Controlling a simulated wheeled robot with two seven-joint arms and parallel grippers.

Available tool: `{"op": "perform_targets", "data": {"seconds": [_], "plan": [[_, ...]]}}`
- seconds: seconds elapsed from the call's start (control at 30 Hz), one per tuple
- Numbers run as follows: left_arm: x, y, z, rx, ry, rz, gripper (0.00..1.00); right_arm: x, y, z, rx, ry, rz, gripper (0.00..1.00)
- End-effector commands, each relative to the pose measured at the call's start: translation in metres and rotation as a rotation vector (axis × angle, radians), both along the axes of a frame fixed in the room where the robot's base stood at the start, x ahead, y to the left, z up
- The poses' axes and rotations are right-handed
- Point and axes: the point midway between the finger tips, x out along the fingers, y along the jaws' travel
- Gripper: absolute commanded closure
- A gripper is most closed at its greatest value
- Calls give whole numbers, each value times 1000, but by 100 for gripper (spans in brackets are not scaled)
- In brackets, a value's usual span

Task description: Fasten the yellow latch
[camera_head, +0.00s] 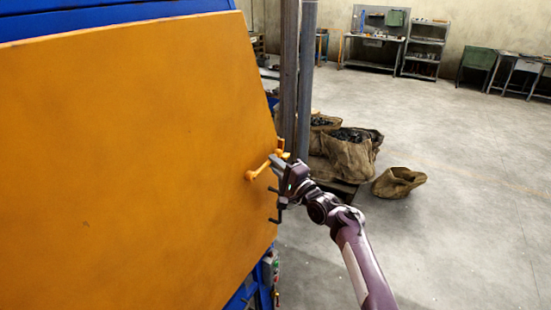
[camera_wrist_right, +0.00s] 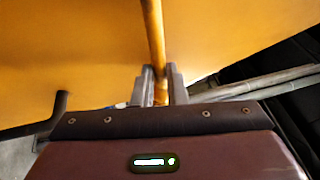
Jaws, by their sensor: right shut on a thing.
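The yellow latch (camera_head: 261,169) is a thin bar at the right edge of a large yellow-orange door panel (camera_head: 130,150). My right gripper (camera_head: 281,164) is at the latch, with its arm coming in from the lower right. In the right wrist view the latch bar (camera_wrist_right: 154,40) runs down between the two fingers of my right gripper (camera_wrist_right: 160,85), which are shut on it. The gripper hides part of the latch in the head view. My left gripper is in neither view.
Blue machine frame (camera_head: 120,14) shows above and below the panel. Grey upright posts (camera_head: 306,80) stand just behind the latch. The floor at right is open, with workbenches (camera_head: 374,50) at the back wall.

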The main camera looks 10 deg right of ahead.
Motion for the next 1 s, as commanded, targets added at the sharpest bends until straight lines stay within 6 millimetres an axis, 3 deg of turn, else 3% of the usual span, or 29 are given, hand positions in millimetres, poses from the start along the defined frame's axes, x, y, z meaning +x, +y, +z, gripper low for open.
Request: {"op": "perform_targets", "data": {"seconds": [0.57, 0.6, 0.73, 1.0], "plan": [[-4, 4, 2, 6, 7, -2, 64, 0, 0, -5, 17, 27, -1, 100], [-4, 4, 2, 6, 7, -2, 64, 0, 0, -5, 17, 27, -1, 83], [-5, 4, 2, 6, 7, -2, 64, 0, 0, -4, 17, 26, -1, 66], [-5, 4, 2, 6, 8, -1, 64, 0, 0, -3, 16, 24, 0, 66]]}}
